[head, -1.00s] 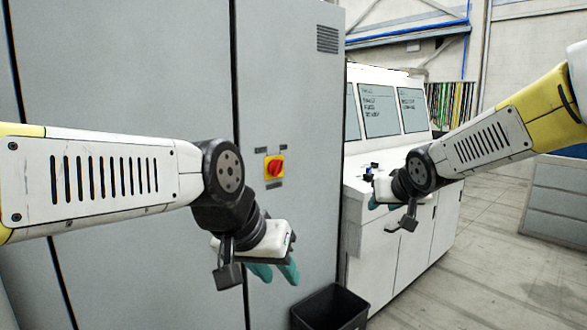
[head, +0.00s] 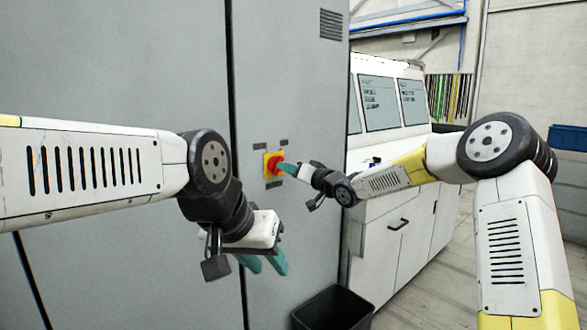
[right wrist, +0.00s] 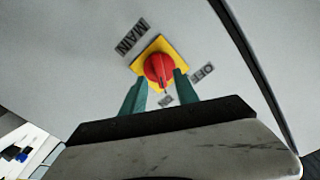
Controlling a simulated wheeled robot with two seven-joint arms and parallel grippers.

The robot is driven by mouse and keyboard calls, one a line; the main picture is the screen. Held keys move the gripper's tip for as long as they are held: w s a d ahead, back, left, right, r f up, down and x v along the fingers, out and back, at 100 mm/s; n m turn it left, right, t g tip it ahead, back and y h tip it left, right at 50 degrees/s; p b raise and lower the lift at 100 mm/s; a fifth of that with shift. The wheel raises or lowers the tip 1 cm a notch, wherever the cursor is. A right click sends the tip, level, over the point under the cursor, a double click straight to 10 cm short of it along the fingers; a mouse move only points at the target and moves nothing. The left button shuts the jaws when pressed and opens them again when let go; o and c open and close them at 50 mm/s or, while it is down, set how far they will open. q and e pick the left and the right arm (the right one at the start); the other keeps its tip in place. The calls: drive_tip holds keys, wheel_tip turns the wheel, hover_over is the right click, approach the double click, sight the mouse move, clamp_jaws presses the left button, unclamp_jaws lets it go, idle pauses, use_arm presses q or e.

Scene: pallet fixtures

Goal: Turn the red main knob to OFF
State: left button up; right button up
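The red main knob (right wrist: 159,69) sits on a yellow square plate (right wrist: 141,66) on the grey cabinet door. In the right wrist view its dark pointer mark faces the small lower label (right wrist: 165,101), not the OFF label (right wrist: 203,73). The knob also shows in the head view (head: 274,167), partly covered by my right gripper's teal finger. My right gripper (right wrist: 159,84) is open, with one fingertip at each side of the knob; whether they touch it I cannot tell. My left gripper (head: 267,266) is open and empty, below the knob in front of the cabinet.
The grey cabinet (head: 295,70) fills the left and middle. A white console (head: 400,235) with screens stands right of it. A dark bin (head: 333,308) is on the floor at the cabinet's foot. Open floor lies farther right.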

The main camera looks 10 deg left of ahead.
sight(272, 164)
drive_tip(key=x, duration=0.3)
drive_tip(key=shift+w+a, duration=0.3)
clamp_jaws()
